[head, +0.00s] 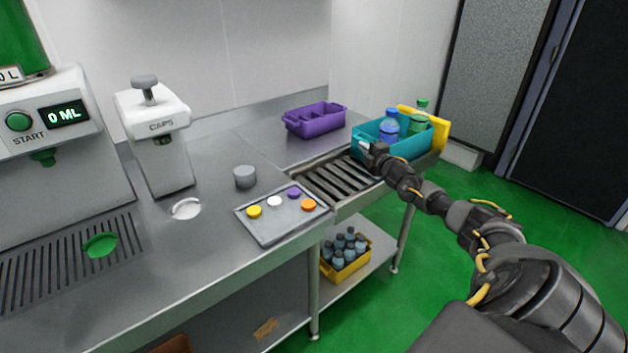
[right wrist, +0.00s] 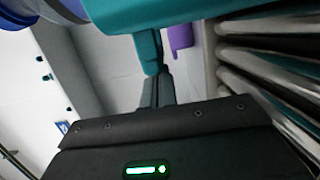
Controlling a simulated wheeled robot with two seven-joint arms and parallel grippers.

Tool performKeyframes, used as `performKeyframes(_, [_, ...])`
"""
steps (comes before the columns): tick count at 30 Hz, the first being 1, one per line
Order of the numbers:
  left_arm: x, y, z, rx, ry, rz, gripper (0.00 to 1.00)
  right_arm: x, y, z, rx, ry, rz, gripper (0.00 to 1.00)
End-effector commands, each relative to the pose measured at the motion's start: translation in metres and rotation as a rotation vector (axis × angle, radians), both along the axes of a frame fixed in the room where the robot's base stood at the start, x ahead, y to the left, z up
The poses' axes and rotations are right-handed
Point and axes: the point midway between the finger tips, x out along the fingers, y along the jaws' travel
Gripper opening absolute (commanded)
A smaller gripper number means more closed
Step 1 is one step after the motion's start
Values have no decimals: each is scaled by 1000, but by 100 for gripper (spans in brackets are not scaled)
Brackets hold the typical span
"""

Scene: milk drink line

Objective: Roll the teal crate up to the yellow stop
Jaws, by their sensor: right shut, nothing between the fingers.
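The teal crate (head: 410,146) stands upright on the roller track (head: 335,183), at its far right end. It holds a blue bottle (head: 389,127) and a green bottle (head: 419,122). The yellow stop (head: 441,134) is right behind the crate; I cannot tell whether they touch. My right gripper (head: 370,148) is shut and empty, at the crate's near left side. In the right wrist view the teal crate (right wrist: 165,10) fills the top, close to the fingers; contact is unclear. My left gripper is out of view.
A purple crate (head: 315,121) stands on the counter behind the rollers. A tray (head: 270,226) with coloured caps lies left of the track. A yellow crate of bottles (head: 346,268) is on the shelf below. The rollers left of the teal crate are clear.

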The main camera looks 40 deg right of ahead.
Motion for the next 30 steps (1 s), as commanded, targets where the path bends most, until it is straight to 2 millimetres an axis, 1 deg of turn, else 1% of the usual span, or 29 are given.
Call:
performKeyframes(4, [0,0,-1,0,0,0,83,0,-3,1,1,0,-1,0])
performKeyframes(14, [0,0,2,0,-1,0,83,1,1,2,1,0,1,0])
performKeyframes(17, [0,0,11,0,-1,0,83,3,11,5,2,0,5,0])
performKeyframes(20, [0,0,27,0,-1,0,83,6,32,8,4,0,12,0])
performKeyframes(22, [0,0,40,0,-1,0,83,9,51,9,6,0,16,0])
performKeyframes(23, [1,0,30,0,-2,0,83,0,47,1,-1,3,12,0])
performKeyframes(24, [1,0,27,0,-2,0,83,-8,48,-1,-2,4,12,0])
performKeyframes(30, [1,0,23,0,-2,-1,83,-43,58,-1,-1,4,14,0])
